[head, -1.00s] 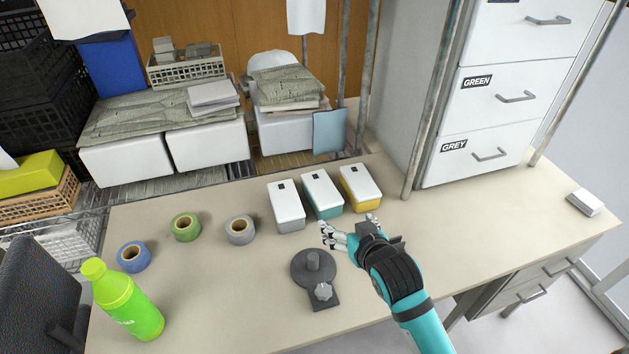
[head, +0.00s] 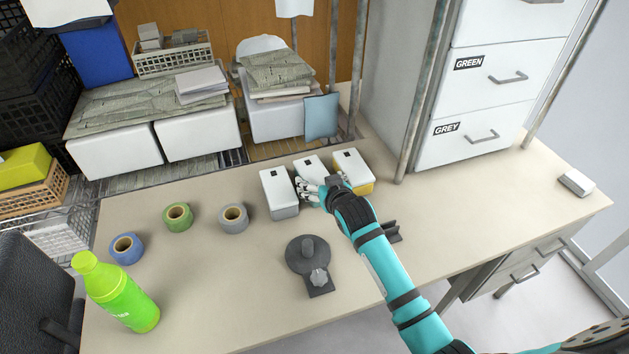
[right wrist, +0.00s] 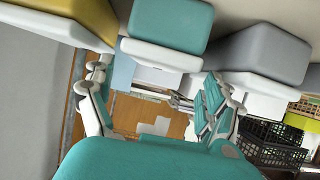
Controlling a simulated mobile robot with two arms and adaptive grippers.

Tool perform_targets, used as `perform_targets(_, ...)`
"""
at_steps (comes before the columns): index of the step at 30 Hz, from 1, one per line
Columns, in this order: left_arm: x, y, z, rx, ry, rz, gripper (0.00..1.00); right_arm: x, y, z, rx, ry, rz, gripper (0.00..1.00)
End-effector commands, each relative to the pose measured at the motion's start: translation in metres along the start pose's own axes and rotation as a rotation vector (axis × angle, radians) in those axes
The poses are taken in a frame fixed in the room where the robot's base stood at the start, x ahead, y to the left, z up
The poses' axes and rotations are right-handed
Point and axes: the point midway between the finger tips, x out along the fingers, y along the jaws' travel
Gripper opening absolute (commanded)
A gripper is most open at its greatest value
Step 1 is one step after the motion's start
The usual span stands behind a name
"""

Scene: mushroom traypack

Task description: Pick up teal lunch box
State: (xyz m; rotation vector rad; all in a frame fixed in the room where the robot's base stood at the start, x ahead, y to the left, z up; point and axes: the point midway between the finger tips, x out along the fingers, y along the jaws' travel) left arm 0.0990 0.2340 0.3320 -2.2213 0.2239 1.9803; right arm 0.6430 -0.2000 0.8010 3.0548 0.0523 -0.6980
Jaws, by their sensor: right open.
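The teal lunch box (head: 309,166) has a white lid and stands on the table between a grey box (head: 278,190) and a yellow box (head: 352,165), all with white lids. In the head view its front part is covered by my right gripper (head: 321,188). The right gripper is open, with its fingers spread at the near end of the teal box. In the right wrist view the teal box (right wrist: 170,22) lies ahead between the spread fingers (right wrist: 158,85). I cannot tell whether the fingers touch it. My left gripper is not in view.
A dark tape dispenser (head: 307,258) stands in front of the boxes. Blue (head: 126,248), green (head: 178,217) and grey (head: 233,218) tape rolls lie to the left, with a green bottle (head: 122,297) nearer. Drawers (head: 487,80) stand at the back right.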

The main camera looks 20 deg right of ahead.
Motion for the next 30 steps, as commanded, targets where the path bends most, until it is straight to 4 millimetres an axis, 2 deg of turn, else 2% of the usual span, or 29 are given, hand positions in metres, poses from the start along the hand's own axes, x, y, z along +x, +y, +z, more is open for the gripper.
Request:
perform_targets(3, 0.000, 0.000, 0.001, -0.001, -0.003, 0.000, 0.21, 0.020, 0.002, -0.001, 0.000, 0.000, 0.001, 0.87)
perform_targets(7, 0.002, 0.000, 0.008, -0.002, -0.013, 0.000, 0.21, 0.036, 0.002, 0.000, 0.000, 0.000, 0.000, 0.87)
perform_targets(16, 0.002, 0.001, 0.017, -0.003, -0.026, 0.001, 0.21, 0.041, 0.002, 0.000, 0.000, 0.000, -0.001, 0.87)
perform_targets(30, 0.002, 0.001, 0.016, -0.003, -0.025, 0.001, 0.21, 0.041, 0.002, 0.001, 0.000, -0.001, 0.000, 0.27)
